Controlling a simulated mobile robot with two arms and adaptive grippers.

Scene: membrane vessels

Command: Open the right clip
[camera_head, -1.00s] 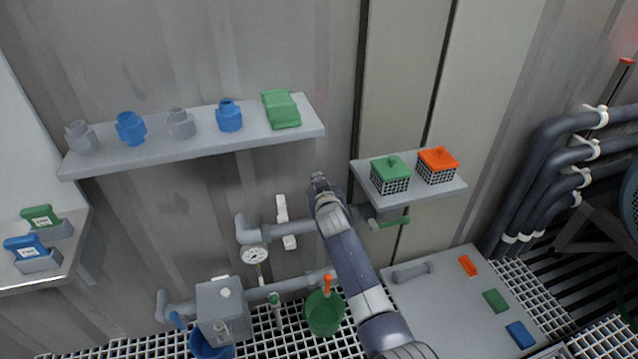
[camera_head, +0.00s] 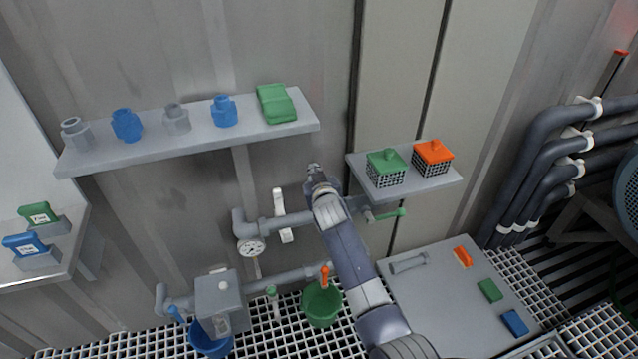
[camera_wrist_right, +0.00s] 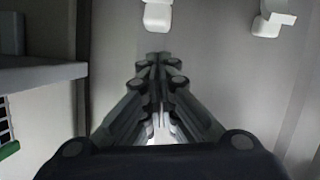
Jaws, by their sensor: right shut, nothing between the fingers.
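A white clip (camera_head: 280,202) sits on the upper grey pipe, left of my right gripper (camera_head: 313,170). My right gripper is shut and empty, in front of the wall above that pipe. In the wrist view, which looks upside down, the shut fingers (camera_wrist_right: 157,58) point at a white piece (camera_wrist_right: 157,16), apparently the right clip, a little beyond their tips. A second white piece, apparently the left clip, shows at the upper right (camera_wrist_right: 270,22). In the head view my right arm hides the place of the right clip. My left gripper is out of view.
A small shelf (camera_head: 440,182) with a green-lidded basket (camera_head: 386,168) and an orange-lidded one (camera_head: 433,158) is close right of my gripper. A longer shelf (camera_head: 200,143) is at upper left. A gauge (camera_head: 250,248) and a green valve handle (camera_head: 390,214) flank the pipe.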

